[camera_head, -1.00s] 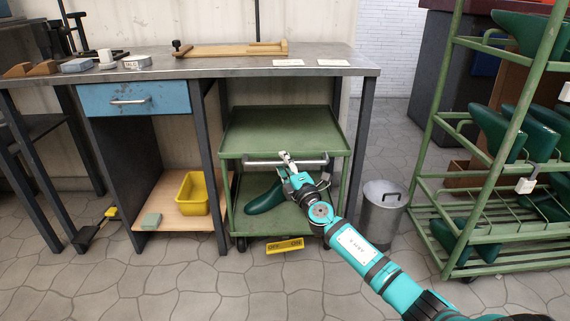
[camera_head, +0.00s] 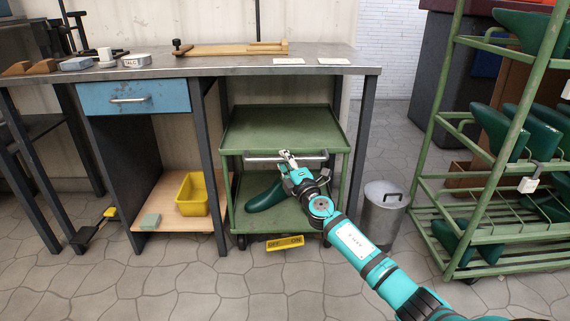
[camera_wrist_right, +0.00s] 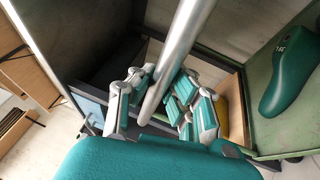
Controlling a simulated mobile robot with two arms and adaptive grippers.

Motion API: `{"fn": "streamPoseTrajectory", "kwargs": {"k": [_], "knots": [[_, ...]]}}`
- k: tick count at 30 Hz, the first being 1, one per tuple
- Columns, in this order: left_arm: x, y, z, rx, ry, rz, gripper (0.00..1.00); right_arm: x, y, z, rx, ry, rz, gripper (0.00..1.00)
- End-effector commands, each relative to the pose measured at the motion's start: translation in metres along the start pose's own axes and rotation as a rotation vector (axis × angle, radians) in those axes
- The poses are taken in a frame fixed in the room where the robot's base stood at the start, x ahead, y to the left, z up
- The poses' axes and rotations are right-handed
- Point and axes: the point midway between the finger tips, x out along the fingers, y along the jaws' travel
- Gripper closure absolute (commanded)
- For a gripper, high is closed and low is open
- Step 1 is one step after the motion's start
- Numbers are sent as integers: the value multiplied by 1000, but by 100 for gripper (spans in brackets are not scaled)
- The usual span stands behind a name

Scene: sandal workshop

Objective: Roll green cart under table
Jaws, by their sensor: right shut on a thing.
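The green cart (camera_head: 285,129) stands in the right bay under the metal-topped table (camera_head: 230,66), between the dark middle leg and the right leg. Its front is roughly level with the table legs. The cart's metal handle (camera_head: 258,158) runs across its front, and it also shows in the right wrist view (camera_wrist_right: 182,40). My right gripper (camera_head: 288,157) is shut on this handle; the bar passes between its fingers (camera_wrist_right: 157,100). A dark green shoe form (camera_head: 268,196) lies on the cart's lower shelf, partly hidden by my arm. My left gripper is not in view.
A grey bin (camera_head: 383,212) stands just right of the table's right leg. A green rack (camera_head: 440,110) with shoe forms is farther right. A yellow bin (camera_head: 192,194) sits on the wooden shelf left of the cart.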

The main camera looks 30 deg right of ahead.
Motion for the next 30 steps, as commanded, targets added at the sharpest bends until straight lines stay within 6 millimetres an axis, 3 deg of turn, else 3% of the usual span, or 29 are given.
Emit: {"fn": "streamPoseTrajectory", "kwargs": {"k": [2,3,9,20,30], "knots": [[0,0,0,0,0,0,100,0,0,0,4,0,-1,100],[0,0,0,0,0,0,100,0,0,0,4,0,-1,86],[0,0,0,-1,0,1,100,0,0,0,2,1,-1,60],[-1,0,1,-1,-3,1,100,-8,-1,0,-2,1,-1,60],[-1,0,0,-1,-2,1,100,-75,-2,-1,1,3,-4,60]]}}
